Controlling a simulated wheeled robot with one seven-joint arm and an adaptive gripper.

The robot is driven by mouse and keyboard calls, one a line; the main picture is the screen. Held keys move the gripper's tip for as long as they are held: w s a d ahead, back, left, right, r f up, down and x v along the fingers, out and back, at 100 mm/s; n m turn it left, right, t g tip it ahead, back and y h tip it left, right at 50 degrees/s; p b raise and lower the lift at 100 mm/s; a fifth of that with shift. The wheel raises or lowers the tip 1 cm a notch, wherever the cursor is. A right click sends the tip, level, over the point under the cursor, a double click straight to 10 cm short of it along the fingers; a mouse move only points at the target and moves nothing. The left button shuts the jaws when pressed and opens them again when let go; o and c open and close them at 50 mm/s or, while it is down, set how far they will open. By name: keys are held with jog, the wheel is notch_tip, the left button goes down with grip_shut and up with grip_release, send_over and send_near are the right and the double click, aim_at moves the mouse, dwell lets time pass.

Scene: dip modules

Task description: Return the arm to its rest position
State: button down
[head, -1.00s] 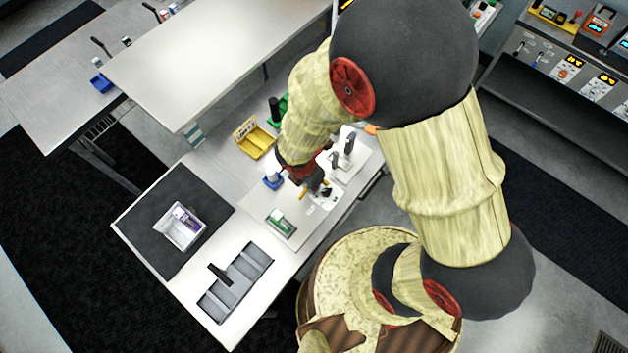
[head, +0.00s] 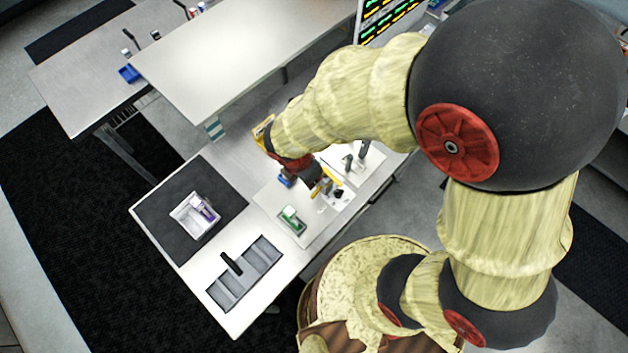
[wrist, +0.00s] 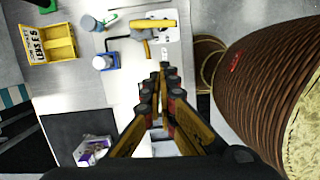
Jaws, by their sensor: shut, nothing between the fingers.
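My arm reaches over the workbench in the head view, and its end hangs above the pale mat (head: 268,198) near the bench's right part. My gripper (head: 327,186) is shut and empty, seen small in the head view. In the wrist view my gripper (wrist: 163,72) points across the bench with its fingers together and nothing between them. The part of the bench right under the fingers is hidden.
A white bin (head: 183,217) with purple-and-white items stands on a dark mat (head: 152,212). A grey compartment tray (head: 222,296) lies near the front edge. A yellow bin (wrist: 36,50) and a blue holder (wrist: 112,62) are close by. A raised shelf (head: 215,85) stands behind.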

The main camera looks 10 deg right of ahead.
jog(key=shift+r, duration=0.1)
dwell(0.6)
jog(key=s+d+m+t+y+b, duration=0.1)
jog(key=d+m+b, duration=0.4)
jog(key=m+b, duration=0.7)
jog(key=s+d+r+m+t+y+b, duration=0.1)
jog(key=s+d+m+t+b, duration=0.2)
jog(key=m+b, duration=0.8)
jog(key=s+d+b, duration=0.2)
jog(key=shift+s+d+m, duration=0.2)
jog(key=shift+d+m, duration=0.1)
jog(key=shift+m, duration=0.1)
